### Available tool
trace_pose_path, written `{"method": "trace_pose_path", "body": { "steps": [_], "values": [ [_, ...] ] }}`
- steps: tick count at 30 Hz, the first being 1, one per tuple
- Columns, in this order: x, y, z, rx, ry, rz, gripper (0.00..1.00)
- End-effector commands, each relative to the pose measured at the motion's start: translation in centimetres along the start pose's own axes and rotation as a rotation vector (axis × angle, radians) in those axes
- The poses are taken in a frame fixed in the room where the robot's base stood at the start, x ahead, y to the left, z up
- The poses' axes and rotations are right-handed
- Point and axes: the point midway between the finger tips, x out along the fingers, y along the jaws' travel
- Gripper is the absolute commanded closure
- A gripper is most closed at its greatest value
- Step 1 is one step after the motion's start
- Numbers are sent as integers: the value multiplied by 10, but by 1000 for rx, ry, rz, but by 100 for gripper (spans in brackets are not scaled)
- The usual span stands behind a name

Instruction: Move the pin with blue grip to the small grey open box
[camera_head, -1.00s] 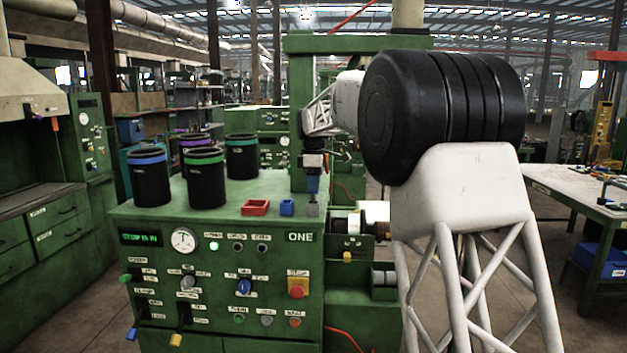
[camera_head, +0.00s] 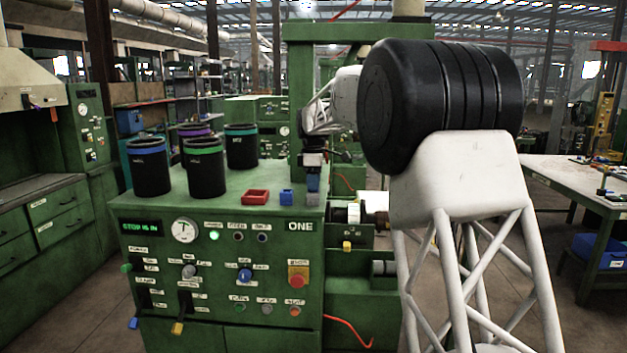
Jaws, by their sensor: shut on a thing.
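The pin with blue grip (camera_head: 313,184) is in my gripper (camera_head: 313,174), at the right end of the green machine's top. My gripper is shut on its blue grip from above. The small grey open box (camera_head: 313,199) sits directly below the pin in the picture, near the machine top's right edge. The blue grip appears to reach down to the box's rim; the pin's lower end is hidden or too small to see. I cannot tell whether it touches the box.
A small blue box (camera_head: 286,197) and a wider red open tray (camera_head: 256,197) stand left of the grey box. Several black cylinders with coloured bands, one green-banded (camera_head: 204,168), stand at the left on the machine top (camera_head: 228,205). A green column (camera_head: 301,100) rises behind my gripper.

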Motion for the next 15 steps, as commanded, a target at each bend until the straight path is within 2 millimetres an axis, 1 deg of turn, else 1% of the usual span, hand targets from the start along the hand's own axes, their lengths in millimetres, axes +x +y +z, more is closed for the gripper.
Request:
{"method": "trace_pose_path", "body": {
  "steps": [10, 11, 15],
  "values": [
    [0, 0, 0, 0, 0, 0, 86],
    [0, 0, 0, 0, 0, 0, 59],
    [0, 0, 0, 0, 0, 1, 38]
  ]
}}
